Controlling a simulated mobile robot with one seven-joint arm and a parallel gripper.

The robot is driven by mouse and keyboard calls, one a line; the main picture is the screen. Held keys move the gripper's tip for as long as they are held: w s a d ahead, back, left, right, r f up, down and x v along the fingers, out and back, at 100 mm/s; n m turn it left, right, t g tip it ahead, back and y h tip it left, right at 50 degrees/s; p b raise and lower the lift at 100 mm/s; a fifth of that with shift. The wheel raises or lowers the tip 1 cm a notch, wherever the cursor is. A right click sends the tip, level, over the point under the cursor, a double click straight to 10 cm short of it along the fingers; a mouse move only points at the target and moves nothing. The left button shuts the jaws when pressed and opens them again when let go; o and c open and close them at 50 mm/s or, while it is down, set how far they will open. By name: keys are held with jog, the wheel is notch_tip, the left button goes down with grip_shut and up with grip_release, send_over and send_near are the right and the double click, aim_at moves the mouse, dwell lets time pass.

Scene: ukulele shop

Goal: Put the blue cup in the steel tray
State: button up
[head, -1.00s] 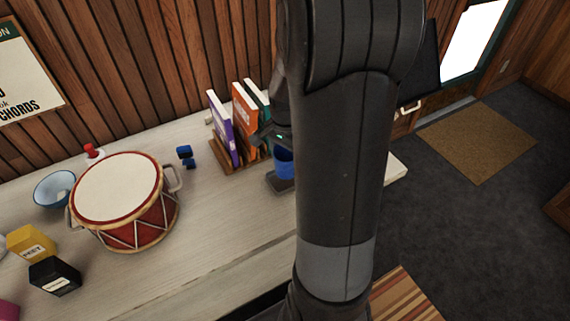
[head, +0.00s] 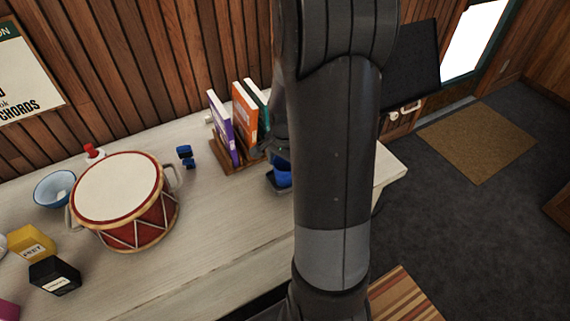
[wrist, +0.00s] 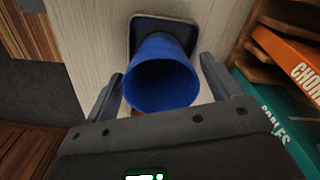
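The blue cup (wrist: 160,82) is in the wrist view with its open mouth facing the camera. It also shows in the head view (head: 284,176), partly hidden behind my arm. Its base is over the dark steel tray (wrist: 146,25) and appears to rest in it; the contact is hidden by the cup. The tray's left edge shows in the head view (head: 271,183). My gripper (wrist: 162,67) has its fingers spread on either side of the cup, with gaps visible beside it.
A wooden rack with upright books (head: 240,125) stands close beside the tray, on the right in the wrist view. A drum (head: 120,200), a bowl (head: 54,188) and small boxes (head: 55,275) are farther left. The counter (head: 215,225) between is clear.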

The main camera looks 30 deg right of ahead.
jog(key=shift+o, duration=0.3)
notch_tip(320, 180, up, 12)
jog(key=s+a+r+n+t, duration=0.5)
jog(key=s+a+r+n, duration=0.7)
jog(key=s+a+n, duration=0.1)
jog(key=shift+s+a+r+t, duration=0.15)
jog(key=shift+s+a+t, duration=0.25)
jog(key=shift+s, duration=0.6)
jog(key=shift+o, duration=0.3)
